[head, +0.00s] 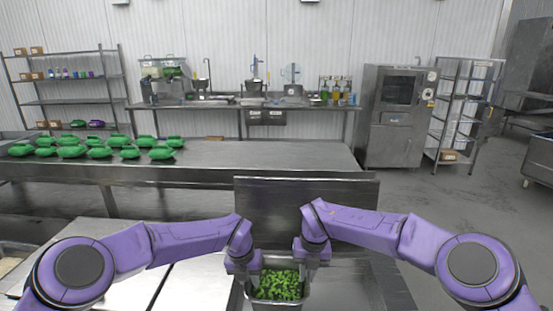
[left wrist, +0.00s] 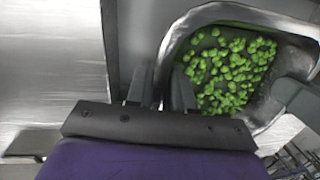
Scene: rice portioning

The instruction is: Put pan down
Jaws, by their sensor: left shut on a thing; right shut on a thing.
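A steel pan (head: 278,304) with green vegetable pieces in it sits low in the middle of the head view, between my two arms. My left gripper (head: 246,276) is shut on the pan's left rim. My right gripper (head: 309,270) is shut on its right rim. In the left wrist view the pan (left wrist: 196,18) is at the upper right, and the fingers of my left gripper (left wrist: 160,90) are at its near edge. The pan's underside is hidden, so I cannot tell whether it rests on anything.
A steel counter (head: 205,278) lies left of the pan, with an upright steel panel (head: 300,195) behind it. A long steel table (head: 250,156) farther back carries several green bowl-like items (head: 72,151) on its left part. Its right part is clear.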

